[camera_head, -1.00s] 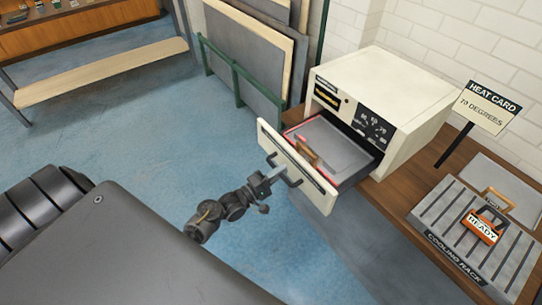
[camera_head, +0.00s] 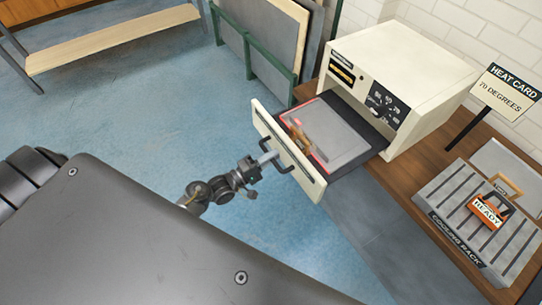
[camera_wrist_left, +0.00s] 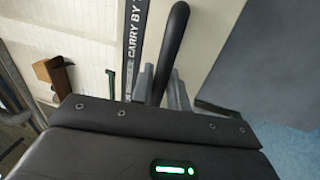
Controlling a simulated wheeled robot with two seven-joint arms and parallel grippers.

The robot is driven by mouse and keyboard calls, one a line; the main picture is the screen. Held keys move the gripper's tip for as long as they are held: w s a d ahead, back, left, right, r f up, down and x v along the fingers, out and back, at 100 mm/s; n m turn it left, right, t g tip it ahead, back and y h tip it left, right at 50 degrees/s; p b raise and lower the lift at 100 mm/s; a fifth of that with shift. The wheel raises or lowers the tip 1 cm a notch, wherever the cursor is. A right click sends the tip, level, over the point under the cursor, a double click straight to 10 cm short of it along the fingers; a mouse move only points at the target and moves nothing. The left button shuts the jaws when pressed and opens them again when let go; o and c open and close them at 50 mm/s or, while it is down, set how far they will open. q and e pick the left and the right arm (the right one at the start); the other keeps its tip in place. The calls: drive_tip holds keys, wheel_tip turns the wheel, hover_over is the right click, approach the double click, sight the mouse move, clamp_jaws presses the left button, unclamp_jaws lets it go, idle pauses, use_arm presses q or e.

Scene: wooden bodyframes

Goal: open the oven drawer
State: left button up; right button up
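The cream oven (camera_head: 405,65) stands on a wooden bench, and its drawer is pulled well out toward me. The drawer's cream front panel (camera_head: 262,122) carries a black bar handle (camera_head: 292,152). Inside lies a grey plate (camera_head: 335,130) with a red edge and a wooden handle (camera_head: 300,135). My left gripper (camera_head: 270,158) is at the drawer handle. In the left wrist view the black handle (camera_wrist_left: 174,40) runs between my two grey fingers (camera_wrist_left: 160,88), which close around it. My right gripper is not in view.
A heat card sign (camera_head: 505,92) reads 70 degrees. Panels in a green rack (camera_head: 255,50) lean behind. The blue floor (camera_head: 130,120) left of the drawer is clear.

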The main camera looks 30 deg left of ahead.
use_arm(q)
drive_tip(key=shift+o, duration=1.4)
drive_tip(key=shift+s+a, duration=0.1)
drive_tip(key=b+v, duration=0.2)
drive_tip(key=v, duration=0.8)
drive_tip(key=shift+s+a+b, duration=0.2)
drive_tip(key=shift+s+b, duration=0.1)
drive_tip(key=shift+b, duration=0.1)
